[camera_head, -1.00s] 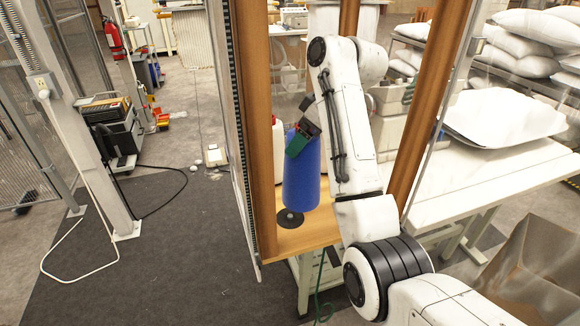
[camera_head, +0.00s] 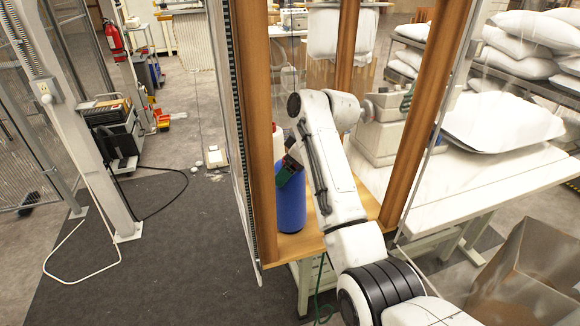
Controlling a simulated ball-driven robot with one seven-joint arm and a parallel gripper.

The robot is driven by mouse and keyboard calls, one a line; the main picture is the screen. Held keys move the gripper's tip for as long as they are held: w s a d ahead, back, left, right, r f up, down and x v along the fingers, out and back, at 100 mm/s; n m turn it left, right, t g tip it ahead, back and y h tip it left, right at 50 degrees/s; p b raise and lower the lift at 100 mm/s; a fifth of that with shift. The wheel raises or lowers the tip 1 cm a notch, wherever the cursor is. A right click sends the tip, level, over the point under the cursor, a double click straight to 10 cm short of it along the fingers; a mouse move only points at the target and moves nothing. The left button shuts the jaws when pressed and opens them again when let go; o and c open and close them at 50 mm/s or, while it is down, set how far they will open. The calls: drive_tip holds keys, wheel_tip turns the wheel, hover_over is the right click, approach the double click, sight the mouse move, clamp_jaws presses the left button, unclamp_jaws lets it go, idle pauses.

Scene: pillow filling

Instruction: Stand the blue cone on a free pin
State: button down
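The blue cone (camera_head: 291,208) is upright at the left front of the wooden shelf (camera_head: 303,243), between the wooden posts. Its lower end covers the spot of the dark round pin base, so I cannot see whether the pin is inside it. My gripper (camera_head: 287,171), with green fingers, is at the cone's upper part and appears shut on it. The far finger is hidden. A white cone (camera_head: 278,146) stands just behind, partly hidden by the blue cone and the post.
Wooden posts stand left (camera_head: 258,120) and right (camera_head: 425,120) of my arm. A white table (camera_head: 450,190) with a white pillow case (camera_head: 505,128) is at the right. An open cardboard box (camera_head: 530,270) is at the lower right.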

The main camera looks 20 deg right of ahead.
unclamp_jaws()
drive_tip(key=shift+f, duration=0.1)
drive_tip(key=v, duration=1.2)
